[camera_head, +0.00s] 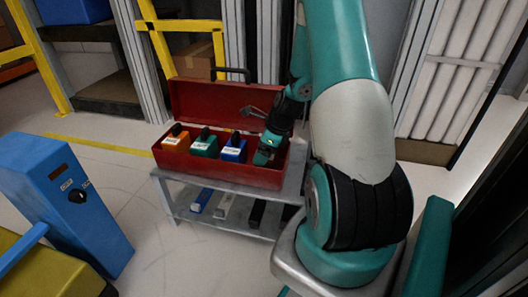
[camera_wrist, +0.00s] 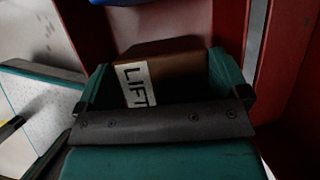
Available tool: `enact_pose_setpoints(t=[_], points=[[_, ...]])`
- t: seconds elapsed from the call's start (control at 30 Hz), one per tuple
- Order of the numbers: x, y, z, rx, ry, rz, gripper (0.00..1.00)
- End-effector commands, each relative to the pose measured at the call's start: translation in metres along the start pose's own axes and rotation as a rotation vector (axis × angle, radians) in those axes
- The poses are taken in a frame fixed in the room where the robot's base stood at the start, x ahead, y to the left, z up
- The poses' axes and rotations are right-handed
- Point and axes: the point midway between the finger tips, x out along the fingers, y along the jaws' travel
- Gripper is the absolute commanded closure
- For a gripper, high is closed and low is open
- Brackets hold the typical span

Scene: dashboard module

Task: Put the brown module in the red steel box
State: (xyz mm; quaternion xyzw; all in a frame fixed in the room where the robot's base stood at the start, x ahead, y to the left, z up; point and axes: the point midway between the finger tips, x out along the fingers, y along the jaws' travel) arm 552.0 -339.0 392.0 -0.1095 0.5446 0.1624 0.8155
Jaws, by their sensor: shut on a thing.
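The red steel box (camera_head: 215,172) stands open on a grey cart, its lid tipped back. My gripper (camera_head: 266,155) is down at the right end of the box, pointing into it. In the wrist view my gripper (camera_wrist: 165,85) is shut on the brown module (camera_wrist: 178,65), which carries a white LIFT label. Red box walls show on both sides of the module. Whether it touches the box floor is hidden. In the head view my gripper hides the brown module.
An orange module (camera_head: 176,143), a green module (camera_head: 204,146) and a blue module (camera_head: 233,151) stand in a row in the box, left of my gripper. The cart's lower shelf (camera_head: 208,216) holds several bars. A blue cabinet (camera_head: 72,200) stands at the left.

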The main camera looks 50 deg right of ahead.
Motion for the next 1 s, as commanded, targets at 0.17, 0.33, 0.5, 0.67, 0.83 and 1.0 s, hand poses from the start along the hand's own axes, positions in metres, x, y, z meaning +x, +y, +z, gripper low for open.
enact_pose_setpoints(t=[0.17, 0.33, 0.5, 0.67, 0.83, 1.0], points=[[0.002, 0.000, -0.001, 0.001, 0.000, 0.000, 0.02], [0.002, 0.000, -0.001, 0.001, 0.000, 0.000, 0.00], [-0.007, 0.000, 0.001, 0.001, 0.000, -0.001, 0.00], [-0.038, -0.001, 0.003, 0.003, 0.000, -0.002, 0.00], [-0.078, -0.001, 0.003, 0.003, 0.000, -0.003, 0.00], [-0.106, 0.000, 0.002, 0.003, 0.000, -0.002, 0.00]])
